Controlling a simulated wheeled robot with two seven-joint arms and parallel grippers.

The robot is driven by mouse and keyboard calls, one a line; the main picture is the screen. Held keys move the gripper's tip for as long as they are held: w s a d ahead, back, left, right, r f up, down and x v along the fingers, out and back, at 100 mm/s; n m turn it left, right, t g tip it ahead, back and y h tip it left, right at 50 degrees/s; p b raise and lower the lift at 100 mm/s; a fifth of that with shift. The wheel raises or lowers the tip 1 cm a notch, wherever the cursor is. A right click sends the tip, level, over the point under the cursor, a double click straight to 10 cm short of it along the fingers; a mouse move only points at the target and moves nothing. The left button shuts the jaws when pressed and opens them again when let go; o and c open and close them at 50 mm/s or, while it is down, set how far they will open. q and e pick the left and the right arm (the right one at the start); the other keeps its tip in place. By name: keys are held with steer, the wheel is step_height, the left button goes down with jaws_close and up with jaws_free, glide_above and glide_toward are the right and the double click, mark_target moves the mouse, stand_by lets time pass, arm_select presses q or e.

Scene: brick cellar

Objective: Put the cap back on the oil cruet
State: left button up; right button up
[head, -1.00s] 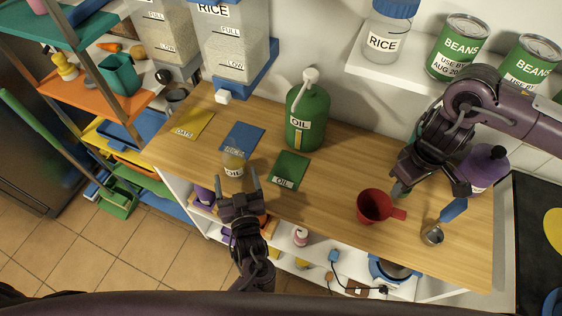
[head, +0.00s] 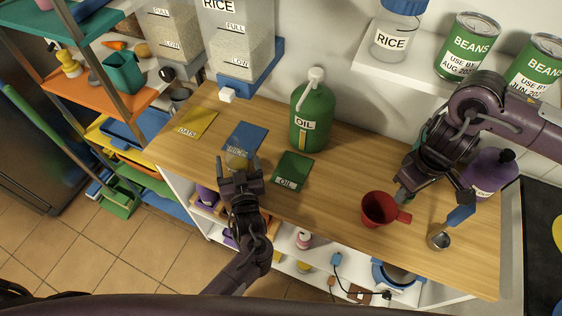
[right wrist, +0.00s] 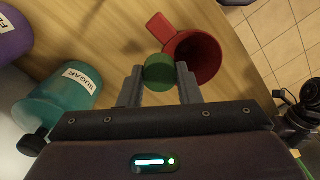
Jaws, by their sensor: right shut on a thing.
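The oil cruet (head: 238,160), small with a yellowish body, stands at the near edge of the blue mat. My left gripper (head: 239,163) has its fingers spread on either side of it and hides its lower part; I cannot tell whether they touch it. My right gripper (right wrist: 159,72) is shut on a green cap (right wrist: 158,69), held between its fingertips.
A large green oil jug (head: 311,112) stands at the back, behind the green mat (head: 291,171). A metal cup (head: 438,239) with a blue handle is at right. A teal sugar jar (right wrist: 62,98) and a purple jar (head: 488,171) are near my right arm. The counter's middle is clear.

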arm_select(q)
steer(key=shift+s, duration=0.1)
arm_select(e)
steer(key=shift+s, duration=0.1)
arm_select(q)
steer(key=c, duration=1.1)
steer(key=shift+r, duration=0.1)
